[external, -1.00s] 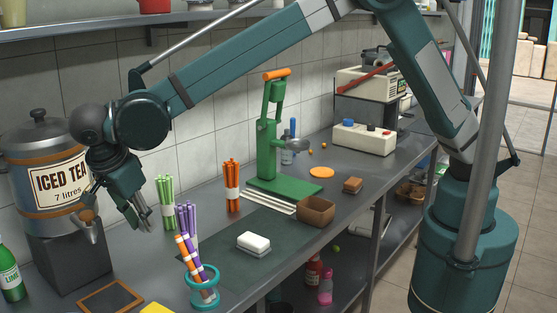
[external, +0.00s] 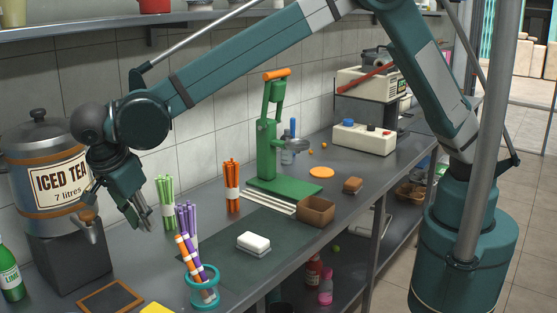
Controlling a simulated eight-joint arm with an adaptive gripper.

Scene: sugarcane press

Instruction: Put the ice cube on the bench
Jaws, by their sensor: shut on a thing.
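My gripper (external: 143,221) hangs over the left part of the grey metal bench (external: 135,258), in front of the iced tea urn and left of the green straws. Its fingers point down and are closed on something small. The thing between them is too small and too hidden to make out. I cannot pick out an ice cube for certain anywhere in view. The fingertips seem to be a little above the bench top, though the exact gap is hard to tell.
Bundles of green straws (external: 167,200) and purple straws (external: 187,222) stand close right of my gripper. The iced tea urn (external: 55,180) is to its left. A white block (external: 253,242) lies on a dark mat. A green press (external: 270,150) stands behind.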

